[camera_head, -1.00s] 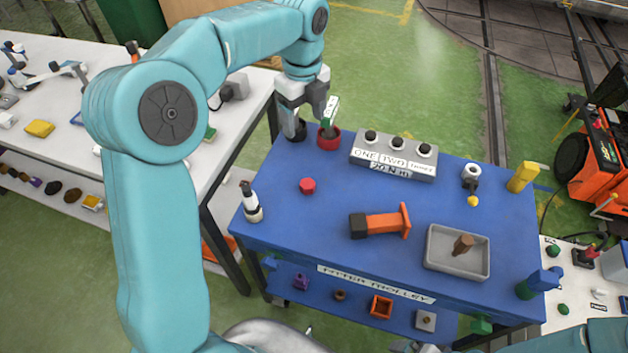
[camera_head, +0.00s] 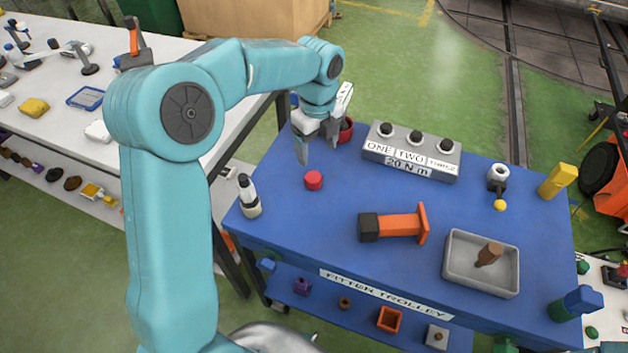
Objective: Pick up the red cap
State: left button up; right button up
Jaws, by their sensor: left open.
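The red cap (camera_head: 313,180) is a small round piece lying on the blue trolley top (camera_head: 345,200), left of the orange and black tool. My left gripper (camera_head: 318,156) is open and empty, pointing down just above and behind the cap. Its fingers are apart from the cap, and the cap is fully visible below them. My right gripper does not show.
A red cup (camera_head: 346,129) stands partly hidden behind my left gripper. A grey labelled block (camera_head: 411,153), an orange and black tool (camera_head: 393,225), a grey tray (camera_head: 481,285) and a black-and-white bottle (camera_head: 248,197) stand around. The trolley top near the cap is clear.

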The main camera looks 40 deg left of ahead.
pick_arm(q)
send_over(315, 179)
jog(key=f, duration=0.5)
jog(key=shift+w, duration=0.25)
jog(key=f, duration=0.5)
jog(key=shift+s, duration=0.2)
jog(key=shift+r, duration=0.1)
jog(key=c, duration=1.1)
